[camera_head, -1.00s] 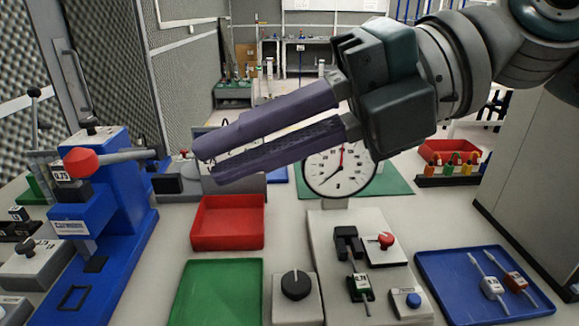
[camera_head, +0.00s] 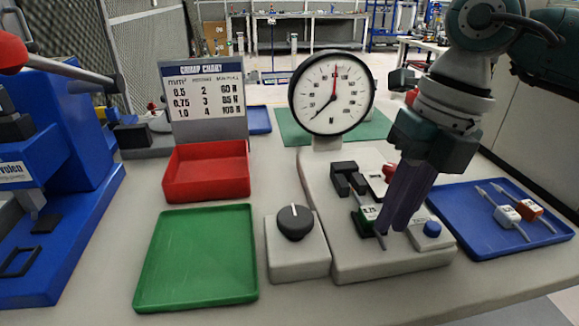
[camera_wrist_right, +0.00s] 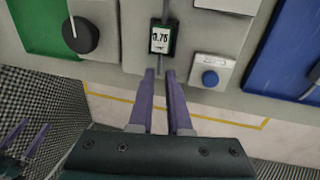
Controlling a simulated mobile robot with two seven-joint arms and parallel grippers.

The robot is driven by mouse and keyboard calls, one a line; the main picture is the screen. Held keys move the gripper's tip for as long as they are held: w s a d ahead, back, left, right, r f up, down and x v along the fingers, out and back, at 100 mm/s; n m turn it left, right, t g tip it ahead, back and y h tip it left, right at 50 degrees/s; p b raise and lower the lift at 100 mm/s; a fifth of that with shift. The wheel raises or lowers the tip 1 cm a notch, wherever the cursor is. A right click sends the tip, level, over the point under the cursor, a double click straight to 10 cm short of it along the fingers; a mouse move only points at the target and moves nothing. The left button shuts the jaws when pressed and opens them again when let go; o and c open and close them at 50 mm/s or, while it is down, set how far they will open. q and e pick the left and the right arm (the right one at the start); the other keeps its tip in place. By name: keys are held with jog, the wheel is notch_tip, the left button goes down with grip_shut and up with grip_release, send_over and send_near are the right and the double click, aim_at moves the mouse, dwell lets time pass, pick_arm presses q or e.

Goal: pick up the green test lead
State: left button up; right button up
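The green test lead (camera_head: 366,219) has a green body with a white 0.75 label. It lies at the front of the grey tester, its inner end at a black clamp (camera_head: 346,180). In the right wrist view the lead (camera_wrist_right: 164,38) points its thin tail toward my fingers. My right gripper (camera_head: 390,232) reaches down beside the lead, partly covering it; in the right wrist view the gripper (camera_wrist_right: 160,74) is open, with the tail end between its fingertips. My left gripper (camera_wrist_right: 28,130) shows only at the lower left of that view, its fingers apart.
A dial gauge (camera_head: 332,93) stands behind the clamp. A blue button (camera_head: 432,229) and a red knob (camera_head: 389,171) sit close to my right fingers. A blue tray (camera_head: 470,225) holds two other leads. Green (camera_head: 195,260) and red (camera_head: 205,180) trays lie left, beside a black dial (camera_head: 295,222).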

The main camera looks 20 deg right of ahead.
jog(key=f, duration=0.2)
jog(key=shift+w+a+f, duration=0.1)
jog(key=shift+a+f, duration=0.2)
jog(key=shift+f, duration=0.05)
grip_shut()
